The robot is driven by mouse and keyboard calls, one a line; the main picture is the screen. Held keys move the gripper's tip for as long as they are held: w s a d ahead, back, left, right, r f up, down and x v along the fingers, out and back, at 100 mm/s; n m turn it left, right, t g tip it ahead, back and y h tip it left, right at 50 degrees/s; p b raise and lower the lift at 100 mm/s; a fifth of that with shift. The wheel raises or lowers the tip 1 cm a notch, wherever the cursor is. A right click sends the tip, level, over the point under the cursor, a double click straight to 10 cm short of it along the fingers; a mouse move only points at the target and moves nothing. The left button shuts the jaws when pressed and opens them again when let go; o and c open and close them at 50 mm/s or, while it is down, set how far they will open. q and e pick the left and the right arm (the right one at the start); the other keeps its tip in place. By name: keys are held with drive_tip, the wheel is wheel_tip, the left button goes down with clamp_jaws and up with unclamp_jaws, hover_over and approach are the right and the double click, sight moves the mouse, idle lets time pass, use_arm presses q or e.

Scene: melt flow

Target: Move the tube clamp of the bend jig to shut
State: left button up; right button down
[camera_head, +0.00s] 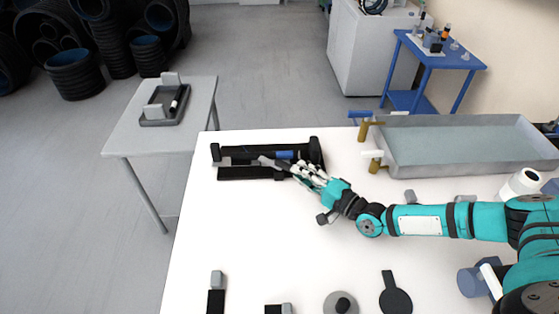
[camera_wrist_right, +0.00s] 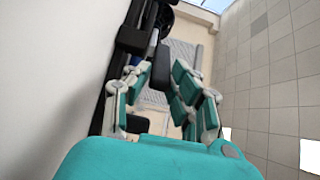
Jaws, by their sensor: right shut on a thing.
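The bend jig (camera_head: 250,173) is a long black frame near the far left corner of the white table, with a black upright at each end. A blue piece (camera_head: 287,154) shows on its right half. A grey lever, seemingly the tube clamp (camera_head: 268,162), lies along the jig and runs toward my right gripper (camera_head: 297,169). My right gripper is at the jig's right half, shut on the lever's end, with its fingers covering part of it. The wrist view shows the fingers (camera_wrist_right: 158,82) around a dark grey bar (camera_wrist_right: 153,43), with black jig parts behind. My left gripper is not in view.
A grey metal basin (camera_head: 455,145) with brass taps stands at the right back. Several small tools, including a black paddle-shaped one (camera_head: 395,299), lie along the near edge. A grey side table (camera_head: 150,135) stands at left. The table's middle left is clear.

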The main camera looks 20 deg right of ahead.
drive_tip(key=shift+s+a+f, duration=0.2)
drive_tip(key=shift+s+a+p, duration=0.5)
drive_tip(key=shift+a+p, duration=0.05)
drive_tip(key=shift+p, duration=0.15)
drive_tip(key=shift+s+a, duration=0.1)
drive_tip(key=shift+a, duration=0.15)
drive_tip(key=shift+s+a+p, duration=0.35)
drive_tip(key=shift+a+p, duration=0.3)
drive_tip(key=shift+a, duration=0.35)
